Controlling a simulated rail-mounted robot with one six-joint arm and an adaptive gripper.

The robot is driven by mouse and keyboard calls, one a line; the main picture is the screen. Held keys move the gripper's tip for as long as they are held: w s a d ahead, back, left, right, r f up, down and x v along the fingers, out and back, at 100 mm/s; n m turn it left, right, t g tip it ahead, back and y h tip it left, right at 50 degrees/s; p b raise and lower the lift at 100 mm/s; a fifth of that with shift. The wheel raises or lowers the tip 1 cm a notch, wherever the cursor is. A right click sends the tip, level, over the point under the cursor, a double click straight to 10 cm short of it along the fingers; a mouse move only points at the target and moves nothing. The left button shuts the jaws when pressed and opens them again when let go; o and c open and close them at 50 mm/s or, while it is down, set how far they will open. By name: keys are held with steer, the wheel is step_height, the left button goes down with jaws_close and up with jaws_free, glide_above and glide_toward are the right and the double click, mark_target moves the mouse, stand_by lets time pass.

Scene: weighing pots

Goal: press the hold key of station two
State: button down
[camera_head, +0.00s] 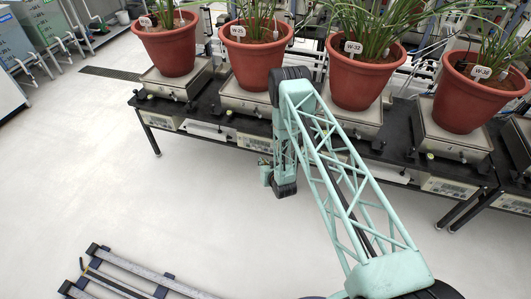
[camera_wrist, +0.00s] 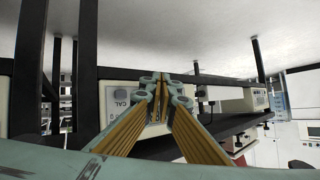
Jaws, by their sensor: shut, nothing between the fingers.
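Potted plants stand on scales along a black table (camera_head: 210,108) in the head view. My gripper (camera_head: 264,167) is low in front of that panel, partly hidden by my arm. In the wrist view my gripper (camera_wrist: 165,84) is shut and empty, its tips over a pale panel (camera_wrist: 118,94). The tips hide other keys. I cannot see a hold label or tell whether the tips touch.
Another pale panel (camera_wrist: 255,98) is farther off in the wrist view. Dark table legs (camera_wrist: 84,80) stand close by on the left there. The floor (camera_head: 150,205) before the table is mostly clear.

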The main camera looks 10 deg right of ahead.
steer(key=shift+w+d, duration=0.5)
steer(key=shift+w, duration=0.3)
steer(key=shift+w+d, duration=0.45)
steer(key=shift+w, duration=0.35)
steer(key=shift+w+d, duration=0.45)
steer(key=shift+w, duration=0.3)
stand_by(2.0)
steer(key=shift+s+a, duration=0.45)
steer(key=shift+s, duration=0.25)
steer(key=shift+s+a, duration=0.1)
steer(key=shift+s, duration=0.1)
stand_by(0.3)
steer(key=shift+s+a+p, duration=0.3)
steer(key=shift+s+a, duration=0.1)
steer(key=shift+s, duration=0.25)
steer(key=shift+s+a+p, duration=0.25)
steer(key=shift+s+a, duration=0.1)
steer(key=shift+s, duration=0.35)
steer(key=shift+s+a+p, duration=0.3)
steer(key=shift+s+a, duration=0.1)
steer(key=shift+s, duration=0.25)
steer(key=shift+w+r, duration=0.1)
